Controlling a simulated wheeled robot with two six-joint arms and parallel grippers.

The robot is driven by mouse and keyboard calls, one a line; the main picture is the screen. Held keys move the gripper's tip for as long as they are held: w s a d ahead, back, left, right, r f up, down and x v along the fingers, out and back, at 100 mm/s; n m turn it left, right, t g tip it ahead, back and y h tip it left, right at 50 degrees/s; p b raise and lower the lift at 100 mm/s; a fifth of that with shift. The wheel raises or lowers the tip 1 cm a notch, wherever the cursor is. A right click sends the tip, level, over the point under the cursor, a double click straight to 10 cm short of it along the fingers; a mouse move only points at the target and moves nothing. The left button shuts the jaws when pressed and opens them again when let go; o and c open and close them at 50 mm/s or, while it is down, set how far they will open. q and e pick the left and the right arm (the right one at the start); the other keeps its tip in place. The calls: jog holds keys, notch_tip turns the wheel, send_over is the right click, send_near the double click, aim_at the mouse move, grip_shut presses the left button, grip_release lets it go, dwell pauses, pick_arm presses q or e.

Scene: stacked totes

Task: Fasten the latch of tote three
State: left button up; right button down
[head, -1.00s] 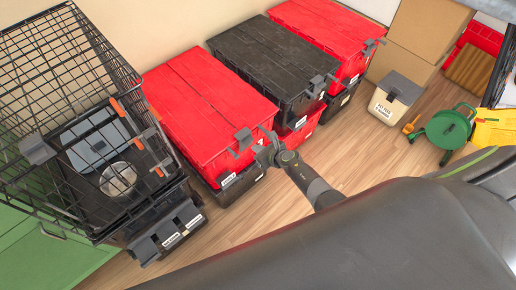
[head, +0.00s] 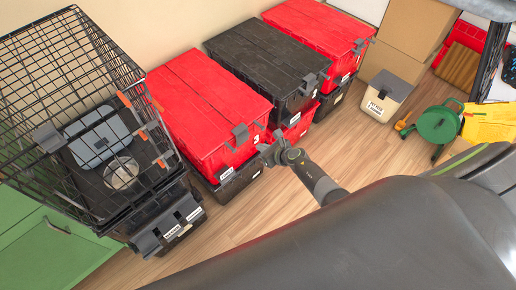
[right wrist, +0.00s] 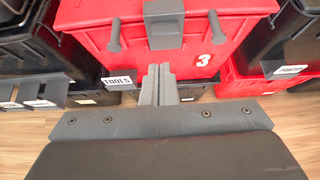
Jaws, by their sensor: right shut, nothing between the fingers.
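Tote three is the near red tote (head: 195,95), stacked on a dark tote. In the right wrist view its red front (right wrist: 252,30) shows a white 3 and a TOOLS label. Its grey latch (head: 241,136) is at the front rim. In the right wrist view the latch (right wrist: 164,24) hangs over the front, with a grey peg on each side; I cannot tell if it is fastened. My right gripper (head: 267,152) is shut and empty, just in front of the tote and below the latch. Its closed fingers (right wrist: 158,72) point at the front, apart from the latch. My left gripper is out of view.
A black tote (head: 265,65) on a red one and another red tote (head: 320,28) stand to the right. A wire crate (head: 75,110) sits on dark totes at left. A beige bin (head: 385,97) and green reel (head: 438,125) are at right. Bare floor lies in front.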

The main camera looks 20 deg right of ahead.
pick_arm(q)
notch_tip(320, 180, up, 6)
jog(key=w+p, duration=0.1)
jog(key=p, duration=0.4)
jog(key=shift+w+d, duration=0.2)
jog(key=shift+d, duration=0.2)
pick_arm(e)
notch_tip(320, 180, up, 8)
jog(key=s+d, duration=0.1)
jog(key=shift+f, duration=0.25)
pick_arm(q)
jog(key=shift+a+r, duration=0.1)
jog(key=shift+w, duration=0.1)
